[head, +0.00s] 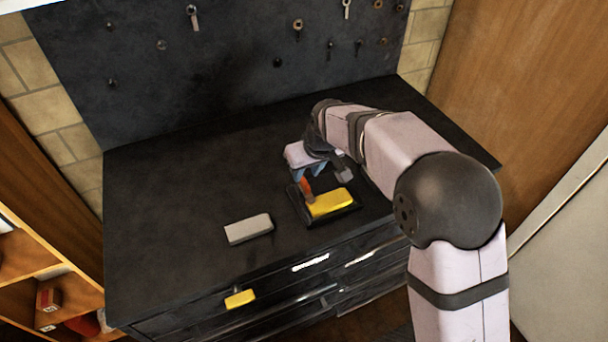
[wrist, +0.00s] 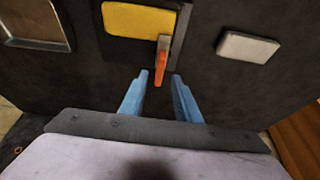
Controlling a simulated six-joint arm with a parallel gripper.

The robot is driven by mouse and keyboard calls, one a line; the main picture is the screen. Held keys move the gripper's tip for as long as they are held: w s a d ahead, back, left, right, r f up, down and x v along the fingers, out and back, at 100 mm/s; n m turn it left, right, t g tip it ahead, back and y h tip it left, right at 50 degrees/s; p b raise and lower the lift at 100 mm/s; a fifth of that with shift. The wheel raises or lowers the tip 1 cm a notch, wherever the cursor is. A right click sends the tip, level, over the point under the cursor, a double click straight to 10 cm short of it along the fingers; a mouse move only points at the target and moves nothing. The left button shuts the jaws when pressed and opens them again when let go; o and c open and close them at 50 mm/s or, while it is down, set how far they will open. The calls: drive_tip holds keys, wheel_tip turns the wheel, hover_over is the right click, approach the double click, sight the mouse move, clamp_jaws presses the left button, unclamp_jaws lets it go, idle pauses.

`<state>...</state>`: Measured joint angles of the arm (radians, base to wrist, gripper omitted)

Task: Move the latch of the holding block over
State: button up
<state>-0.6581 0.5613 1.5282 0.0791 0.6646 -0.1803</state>
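The holding block is a yellow block (head: 329,202) on a dark base (head: 347,212) near the front of the bench. The yellow block also shows at the top of the wrist view (wrist: 139,19). An orange latch (head: 306,188) sits at one end of the block. In the wrist view the latch (wrist: 161,58) points toward my gripper from a grey metal piece. My gripper (wrist: 160,75) has two blue fingers, spread apart, with the latch's tip lying just ahead of the gap between them. In the head view my gripper (head: 309,172) is above and behind the latch. I cannot tell whether a finger touches it.
A light grey block (head: 249,229) lies left of the holding block and shows at the wrist view's upper right (wrist: 247,47). A metal-rimmed tray (wrist: 35,45) is at the wrist view's upper left. The bench's left part is clear. A pegboard (head: 230,60) with hanging tools stands behind.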

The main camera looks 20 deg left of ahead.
sight(303, 179)
drive_tip(key=shift+p+x, duration=0.65)
drive_tip(key=shift+x, duration=1.65)
clamp_jaws()
